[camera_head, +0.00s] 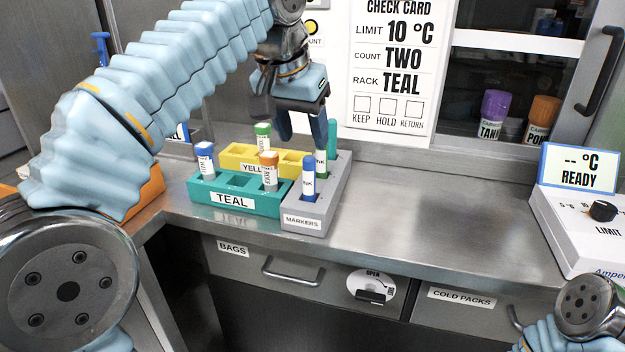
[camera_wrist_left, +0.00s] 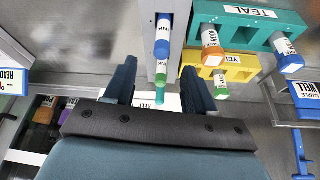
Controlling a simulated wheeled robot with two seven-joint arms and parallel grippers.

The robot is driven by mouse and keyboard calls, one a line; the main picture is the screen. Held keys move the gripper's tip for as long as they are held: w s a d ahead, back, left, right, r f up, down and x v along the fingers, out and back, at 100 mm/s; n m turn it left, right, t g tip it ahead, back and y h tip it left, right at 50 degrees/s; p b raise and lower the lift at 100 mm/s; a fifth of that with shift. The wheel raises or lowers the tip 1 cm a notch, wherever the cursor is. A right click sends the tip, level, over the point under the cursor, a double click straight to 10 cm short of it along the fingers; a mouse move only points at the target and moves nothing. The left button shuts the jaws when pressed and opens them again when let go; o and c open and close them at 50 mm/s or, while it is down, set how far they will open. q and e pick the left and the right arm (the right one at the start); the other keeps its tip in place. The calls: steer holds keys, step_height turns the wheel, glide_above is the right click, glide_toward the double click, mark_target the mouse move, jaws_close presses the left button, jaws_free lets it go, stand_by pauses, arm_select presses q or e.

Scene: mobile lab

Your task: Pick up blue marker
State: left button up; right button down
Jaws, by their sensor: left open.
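The blue marker (camera_head: 309,178) stands upright in the front of the grey rack labelled MARKERS (camera_head: 302,222). It also shows in the left wrist view (camera_wrist_left: 162,38), near the top. A green marker (camera_head: 321,163) stands behind it, and a teal marker (camera_head: 332,135) stands at the rack's back. My left gripper (camera_head: 303,132) is open, fingers pointing down above the back part of the rack, behind and above the blue marker. In the left wrist view (camera_wrist_left: 160,75) the marker row lies between its fingers, with the blue marker beyond the fingertips. My right gripper is not seen.
A teal rack (camera_head: 233,201) and a yellow rack (camera_head: 240,150) with capped vials stand left of the markers. A check card (camera_head: 392,70) is on the wall behind. A LIMIT control box (camera_head: 570,222) stands at the right. The counter between is clear.

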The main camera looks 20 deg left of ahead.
mark_target(311, 175)
arm_select(q)
steer(key=x, duration=0.5)
steer(key=shift+w+f, duration=0.1)
steer(key=shift+f, duration=0.3)
steer(key=shift+x, duration=2.75)
steer(key=shift+a, duration=0.1)
jaws_close()
step_height(311, 175, up, 10)
